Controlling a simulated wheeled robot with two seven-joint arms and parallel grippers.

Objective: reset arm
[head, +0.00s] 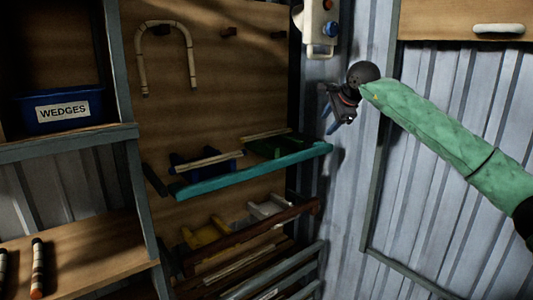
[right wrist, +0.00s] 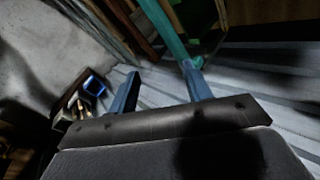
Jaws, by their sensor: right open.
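My right arm comes in from the right of the head view in a green sleeve. Its gripper (head: 335,113) hangs in front of the corrugated metal wall, right of the teal shelf (head: 240,172) and below the white wall box. In the right wrist view the two blue fingers of the gripper (right wrist: 158,92) stand well apart with nothing between them. The gripper is open and empty, apart from the shelf. My left gripper is in neither view.
A blue bin labelled WEDGES (head: 60,110) sits in the left shelving. A bent cane (head: 166,25) hangs on the wooden board. A white box (head: 321,25) is on the wall above my right gripper. Blue, green, yellow and white holders stand on the racks. The lower right wall is clear.

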